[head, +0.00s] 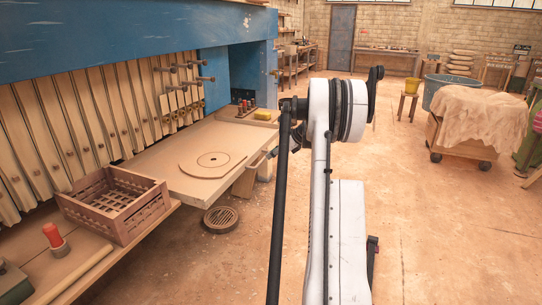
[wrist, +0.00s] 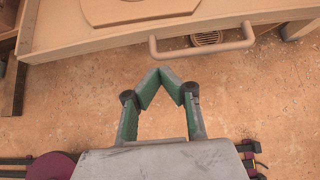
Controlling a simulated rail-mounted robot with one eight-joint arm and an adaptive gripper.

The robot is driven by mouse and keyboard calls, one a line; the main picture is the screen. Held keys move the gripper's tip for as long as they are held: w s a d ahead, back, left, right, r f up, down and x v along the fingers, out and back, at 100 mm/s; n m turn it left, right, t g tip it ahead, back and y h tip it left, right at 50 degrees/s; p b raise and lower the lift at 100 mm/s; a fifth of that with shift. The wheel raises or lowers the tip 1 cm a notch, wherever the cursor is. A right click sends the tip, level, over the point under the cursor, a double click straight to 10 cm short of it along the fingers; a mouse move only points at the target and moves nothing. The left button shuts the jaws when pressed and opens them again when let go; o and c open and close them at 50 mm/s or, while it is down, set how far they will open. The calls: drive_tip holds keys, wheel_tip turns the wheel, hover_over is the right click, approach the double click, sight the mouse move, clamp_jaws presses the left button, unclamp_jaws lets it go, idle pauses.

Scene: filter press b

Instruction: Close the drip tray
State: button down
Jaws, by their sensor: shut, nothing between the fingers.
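A slatted brown crate (head: 115,205) stands at the tray's near end. A round floor drain (head: 220,219) lies below the tray's front. A cloth-covered cart (head: 468,122) and a blue tub (head: 447,92) stand at right.

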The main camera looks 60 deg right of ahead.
sight(247, 163)
drive_tip(key=b+x, duration=0.1)
drive_tip(key=x, duration=0.5)
drive_tip(key=shift+w+f, duration=0.2)
drive_tip(key=shift+f, duration=0.15)
drive_tip(key=w, duration=0.2)
drive_tip(key=w+a+b, duration=0.1)
drive_tip(key=w, duration=0.1)
drive_tip(key=shift+w, duration=0.1)
drive_tip(key=shift+w, duration=0.1)
